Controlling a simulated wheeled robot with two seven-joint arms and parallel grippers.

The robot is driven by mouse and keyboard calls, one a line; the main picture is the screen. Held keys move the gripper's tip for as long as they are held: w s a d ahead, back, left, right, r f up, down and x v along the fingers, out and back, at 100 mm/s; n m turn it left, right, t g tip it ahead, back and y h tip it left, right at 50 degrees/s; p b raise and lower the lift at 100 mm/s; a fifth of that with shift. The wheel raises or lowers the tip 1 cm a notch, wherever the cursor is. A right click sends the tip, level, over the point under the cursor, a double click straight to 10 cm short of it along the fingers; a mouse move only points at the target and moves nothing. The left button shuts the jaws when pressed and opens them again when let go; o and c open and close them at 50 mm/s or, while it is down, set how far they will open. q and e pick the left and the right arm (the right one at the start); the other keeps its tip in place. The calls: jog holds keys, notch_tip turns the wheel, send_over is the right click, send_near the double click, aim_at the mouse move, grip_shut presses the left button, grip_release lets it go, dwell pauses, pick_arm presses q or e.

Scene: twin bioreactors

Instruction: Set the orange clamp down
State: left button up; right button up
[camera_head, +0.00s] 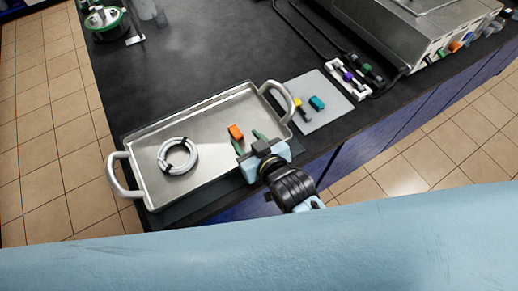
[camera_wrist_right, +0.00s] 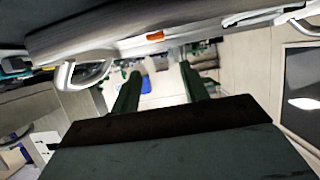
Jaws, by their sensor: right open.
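The orange clamp (camera_head: 235,131) lies in the metal tray (camera_head: 205,117), toward its right end. In the right wrist view a small orange patch of the clamp (camera_wrist_right: 155,36) shows just over the tray's edge (camera_wrist_right: 120,45). My right gripper (camera_head: 248,140) is at the tray's near right side, with its green fingers spread apart and nothing between them. The clamp is just beyond the fingertips, apart from them as far as I can see. In the right wrist view the open gripper (camera_wrist_right: 160,70) also shows empty. My left gripper is not in view.
A coiled white tube (camera_head: 178,156) lies in the tray's left half. A grey mat (camera_head: 318,115) to the right holds a yellow clamp (camera_head: 298,103) and a teal clamp (camera_head: 317,102). A white rack (camera_head: 348,78) stands behind it.

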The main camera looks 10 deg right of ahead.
jog(key=v, duration=0.6)
